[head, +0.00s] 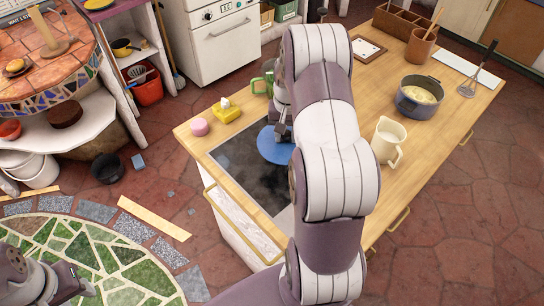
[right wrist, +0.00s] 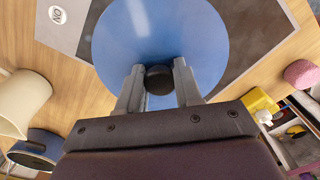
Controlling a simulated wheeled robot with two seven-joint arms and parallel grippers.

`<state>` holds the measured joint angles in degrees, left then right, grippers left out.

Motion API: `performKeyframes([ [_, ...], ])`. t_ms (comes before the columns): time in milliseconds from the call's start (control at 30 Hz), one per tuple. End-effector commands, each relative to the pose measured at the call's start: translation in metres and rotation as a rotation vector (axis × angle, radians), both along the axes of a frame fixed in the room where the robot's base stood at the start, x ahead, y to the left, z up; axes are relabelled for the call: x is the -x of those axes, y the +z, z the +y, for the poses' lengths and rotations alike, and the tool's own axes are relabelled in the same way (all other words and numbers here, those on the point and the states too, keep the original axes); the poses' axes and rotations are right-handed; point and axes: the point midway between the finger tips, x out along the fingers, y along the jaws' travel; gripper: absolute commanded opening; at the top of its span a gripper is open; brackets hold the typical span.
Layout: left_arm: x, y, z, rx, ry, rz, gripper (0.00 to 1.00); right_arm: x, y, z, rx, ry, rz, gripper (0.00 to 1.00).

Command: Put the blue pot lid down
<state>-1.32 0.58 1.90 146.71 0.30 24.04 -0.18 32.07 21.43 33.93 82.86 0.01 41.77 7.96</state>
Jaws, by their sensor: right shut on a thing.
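The blue pot lid (head: 272,149) is a round flat disc over the dark cooktop (head: 235,160) in the head view. It fills the upper middle of the right wrist view (right wrist: 155,35). My right gripper (head: 283,128) is shut on the lid's black knob (right wrist: 159,79), with one finger on each side. I cannot tell whether the lid touches the cooktop or hangs just above it. My right arm hides part of the cooktop. Part of my left gripper (head: 72,283) shows at the lower left, away from the counter; its jaws are unclear.
A dark blue pot (head: 420,97) with pale food stands uncovered on the wooden counter (head: 455,105). A cream pitcher (head: 387,140) stands right of my arm. A pink sponge-like thing (head: 200,127), a yellow box (head: 226,111) and a green mug (head: 263,78) are near the cooktop.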

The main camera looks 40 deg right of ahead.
Motion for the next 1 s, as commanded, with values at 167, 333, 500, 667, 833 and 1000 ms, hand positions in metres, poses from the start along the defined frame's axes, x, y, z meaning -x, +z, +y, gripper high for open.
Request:
performKeyframes([
  [167,0.000,0.016,0.000,0.000,0.000,0.000,0.43,0.006,-0.021,0.042,-0.001,0.003,0.001,0.00],
  [333,0.000,0.022,0.000,0.000,0.000,0.000,0.43,0.008,-0.039,0.054,-0.001,-0.001,0.002,0.00],
  [500,0.000,0.030,0.000,0.000,0.000,0.000,0.43,0.008,-0.067,0.054,-0.001,-0.001,0.001,0.00],
  [667,0.000,0.028,0.000,0.000,0.000,0.000,0.43,0.007,-0.072,0.053,0.001,-0.001,-0.003,0.00],
  [833,0.000,0.026,0.000,0.000,0.000,0.000,0.43,0.007,-0.074,0.053,0.001,-0.001,-0.002,0.00],
  [1000,0.000,0.027,0.000,0.000,0.000,0.000,0.43,0.007,-0.074,0.053,0.001,-0.001,-0.002,0.60],
])
